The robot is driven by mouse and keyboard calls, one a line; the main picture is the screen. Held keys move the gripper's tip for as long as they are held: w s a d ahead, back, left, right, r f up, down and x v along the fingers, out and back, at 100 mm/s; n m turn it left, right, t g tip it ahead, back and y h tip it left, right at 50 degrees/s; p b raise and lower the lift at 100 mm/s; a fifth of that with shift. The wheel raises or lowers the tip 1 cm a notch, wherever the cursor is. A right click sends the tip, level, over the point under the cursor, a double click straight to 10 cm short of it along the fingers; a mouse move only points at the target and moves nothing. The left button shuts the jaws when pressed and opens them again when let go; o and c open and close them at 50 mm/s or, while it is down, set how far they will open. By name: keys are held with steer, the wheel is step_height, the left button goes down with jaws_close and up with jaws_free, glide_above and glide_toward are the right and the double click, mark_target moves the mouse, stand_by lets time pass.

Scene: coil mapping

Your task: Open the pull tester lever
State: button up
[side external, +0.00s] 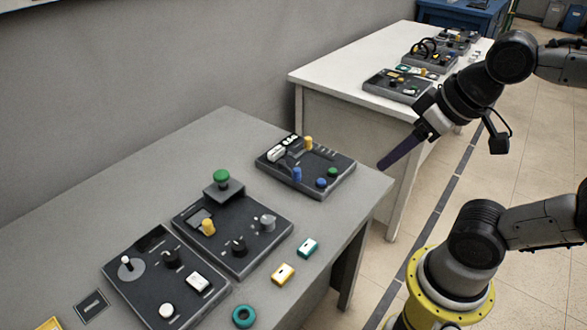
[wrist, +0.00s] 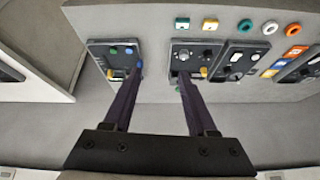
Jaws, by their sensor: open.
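My gripper (side external: 384,165) is in the air beyond the right end of the grey desk in the side view, fingers pointing down and left. In the wrist view my gripper (wrist: 160,76) is open, with nothing between its two dark fingers. The small dark panel (side external: 325,187) near the desk's right end carries white parts, a yellow knob (side external: 308,142), blue knobs and a green knob (side external: 333,171). In the wrist view this panel (wrist: 98,48) is partly behind the left finger. I cannot tell for sure which part is the pull tester lever.
A middle panel (side external: 262,243) has a green mushroom button (side external: 221,177) and several knobs. A left panel (side external: 140,290) has a joystick (side external: 126,262). Small coloured blocks and a teal ring (side external: 243,317) lie along the front edge. A white table (side external: 335,75) with more panels stands behind.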

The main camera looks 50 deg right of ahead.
steer(key=w+d+r+m+g, duration=0.1)
steer(key=w+r, duration=0.1)
steer(key=w, duration=0.2)
steer(key=w+r+m, duration=0.1)
steer(key=w+r, duration=0.2)
steer(key=w, duration=0.2)
steer(key=m+g, duration=0.4)
steer(key=g, duration=0.1)
glide_above(297, 169)
step_height(297, 169, down, 14)
steer(key=f, duration=0.1)
step_height(297, 169, down, 14)
steer(key=shift+r, duration=0.25)
jaws_close()
